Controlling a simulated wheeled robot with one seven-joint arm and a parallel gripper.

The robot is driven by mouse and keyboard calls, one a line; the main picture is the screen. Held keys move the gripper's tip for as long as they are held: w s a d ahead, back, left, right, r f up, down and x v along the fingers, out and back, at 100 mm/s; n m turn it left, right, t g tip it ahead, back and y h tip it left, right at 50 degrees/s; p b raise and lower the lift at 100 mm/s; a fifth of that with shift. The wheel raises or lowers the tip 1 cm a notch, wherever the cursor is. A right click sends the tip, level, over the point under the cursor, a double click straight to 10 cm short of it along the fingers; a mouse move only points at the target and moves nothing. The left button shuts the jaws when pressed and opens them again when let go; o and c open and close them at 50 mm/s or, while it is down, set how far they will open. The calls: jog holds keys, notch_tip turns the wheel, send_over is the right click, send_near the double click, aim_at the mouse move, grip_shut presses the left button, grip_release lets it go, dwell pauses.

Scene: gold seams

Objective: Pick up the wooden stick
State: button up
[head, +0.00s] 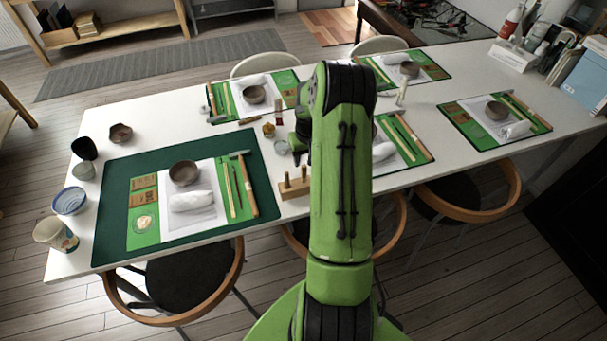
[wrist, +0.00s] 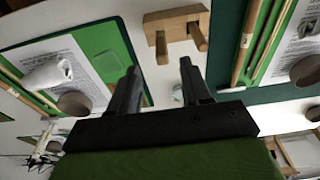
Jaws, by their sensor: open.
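Several wooden sticks are in view, and I cannot tell which one the task means. In the head view, a thick wooden stick (head: 247,187) lies at the right edge of the near left place setting, beside a thin pale stick (head: 229,191). In the wrist view, a thick wooden stick (wrist: 247,42) lies at upper right, beside thinner sticks. My gripper (wrist: 160,90) is open and empty, fingers apart above the white table. In the head view it is mostly hidden behind my green arm. No stick is between the fingers.
A wooden block with pegs (head: 293,184) stands near the gripper; it also shows in the wrist view (wrist: 170,22). A dark green mat (head: 114,204) bears a bowl (head: 184,172) and rolled white cloth (head: 192,201). Cups line the left table edge. Chairs surround the table.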

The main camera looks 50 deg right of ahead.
aim_at(304, 166)
jog(key=f, duration=0.3)
jog(key=w+f, duration=0.1)
jog(key=f, duration=0.1)
jog(key=shift+d+f, duration=0.1)
jog(key=shift+f, duration=0.15)
jog(key=shift+s+r, duration=0.1)
jog(key=shift+c, duration=0.3)
grip_shut()
